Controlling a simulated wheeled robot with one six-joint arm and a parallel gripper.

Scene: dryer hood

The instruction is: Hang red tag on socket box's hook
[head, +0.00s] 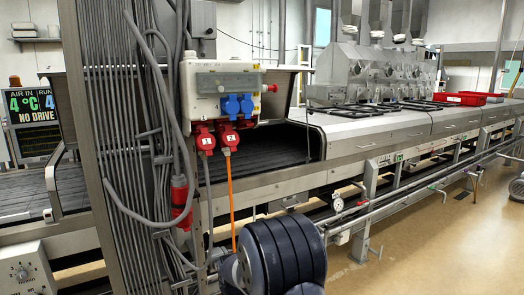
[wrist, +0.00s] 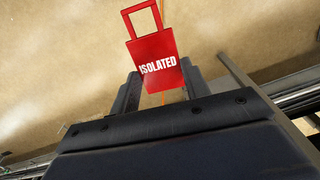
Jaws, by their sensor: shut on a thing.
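The red tag (wrist: 158,60), lettered ISOLATED, is between the two fingers of my gripper (wrist: 160,84) in the wrist view. My gripper is shut on its lower part. The tag's open rectangular loop (wrist: 142,19) points up and slightly left in that view. The socket box (head: 222,90) is a pale box on the post in the head view, with blue sockets, red plugs below and a red knob on its right side. The tag and the gripper's fingers do not show in the head view.
Grey cables (head: 148,110) run down the post left of the box. An orange cable (head: 230,190) hangs from a red plug (head: 229,138). The conveyor and dryer housing (head: 360,135) extend right. The tan floor (head: 430,235) is open at the lower right.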

